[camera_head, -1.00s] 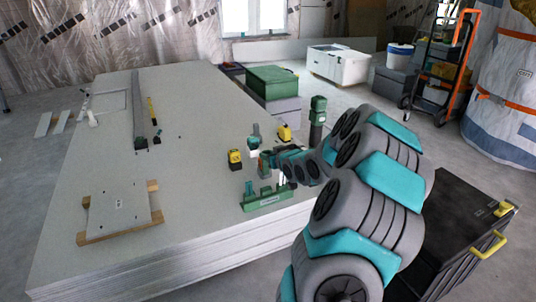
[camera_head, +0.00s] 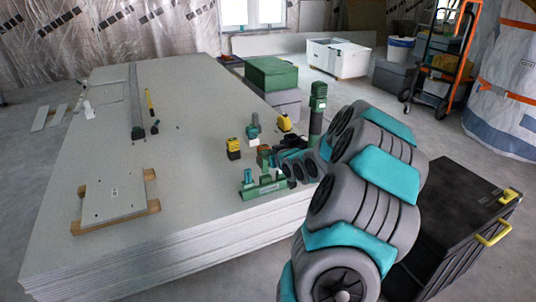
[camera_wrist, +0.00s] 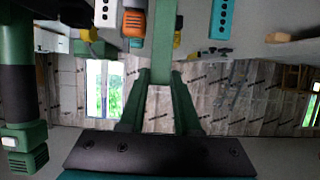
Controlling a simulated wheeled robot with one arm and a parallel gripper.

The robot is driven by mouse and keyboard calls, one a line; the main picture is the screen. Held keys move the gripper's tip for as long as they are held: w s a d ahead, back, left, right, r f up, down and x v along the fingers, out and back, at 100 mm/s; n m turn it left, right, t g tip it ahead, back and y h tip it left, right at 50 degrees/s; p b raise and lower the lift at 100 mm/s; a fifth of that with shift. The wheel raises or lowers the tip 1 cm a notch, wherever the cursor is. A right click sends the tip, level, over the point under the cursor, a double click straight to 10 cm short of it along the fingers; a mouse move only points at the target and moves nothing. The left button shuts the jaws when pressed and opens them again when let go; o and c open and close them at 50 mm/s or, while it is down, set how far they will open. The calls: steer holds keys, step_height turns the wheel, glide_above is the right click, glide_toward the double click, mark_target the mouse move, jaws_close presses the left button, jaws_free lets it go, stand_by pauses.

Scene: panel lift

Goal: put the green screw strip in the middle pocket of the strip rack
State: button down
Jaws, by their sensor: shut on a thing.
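My gripper (camera_wrist: 162,76) is shut on the green screw strip (camera_wrist: 164,35), which stands between the two green fingers in the wrist view. The green strip rack (camera_head: 263,191) lies near the front right edge of the panel stack. A teal strip (camera_head: 248,177) stands upright at its left end. In the wrist view, the teal strip (camera_wrist: 220,19) and a white strip (camera_wrist: 107,13) appear on either side of the held strip. In the head view my gripper (camera_head: 268,161) is just behind the middle of the rack. I cannot tell whether the strip's lower end is in the pocket.
Yellow-and-black tools (camera_head: 233,148) and a teal-and-grey tool (camera_head: 253,127) stand behind the rack. A tall green tool (camera_head: 317,107) stands to the right. A small panel on wooden battens (camera_head: 117,200) lies at the left. The stack's middle is clear.

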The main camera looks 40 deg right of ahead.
mark_target(266, 167)
steer(key=shift+f, duration=0.95)
stand_by(1.2)
steer(key=shift+f+b, duration=0.3)
steer(key=shift+f, duration=0.05)
steer(key=shift+f+b, duration=0.4)
steer(key=shift+f, duration=0.4)
steer(key=shift+f, duration=0.35)
steer(key=shift+f+b, duration=0.35)
steer(key=shift+f, duration=0.35)
stand_by(0.7)
steer(key=c, duration=0.5)
jaws_free()
steer(key=shift+c, duration=0.2)
steer(key=v, duration=0.8)
